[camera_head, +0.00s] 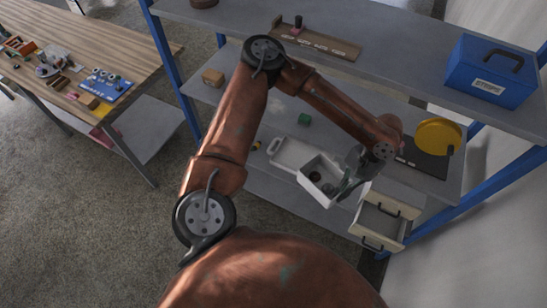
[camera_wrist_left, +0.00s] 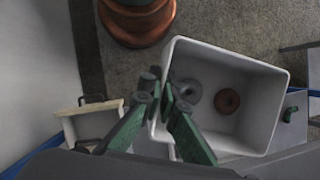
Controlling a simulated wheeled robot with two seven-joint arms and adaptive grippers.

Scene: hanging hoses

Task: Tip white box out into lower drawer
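The white box (camera_head: 313,181) is an open-topped bin, held tilted in front of the shelf. In the wrist view the white box (camera_wrist_left: 262,62) holds a grey ring (camera_wrist_left: 188,91) and a brown ring (camera_wrist_left: 227,100). My left gripper (camera_head: 346,184) has its green fingers shut on one side wall of the box; the fingers (camera_wrist_left: 158,100) also show in the wrist view. A small drawer unit stands right of and below the box. Its lower drawer (camera_head: 379,226) appears pulled out; the drawer (camera_wrist_left: 92,124) looks empty in the wrist view. My right gripper is not in view.
A pale tray (camera_head: 284,147) lies behind the box. A wooden workbench (camera_head: 90,50) stands at left.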

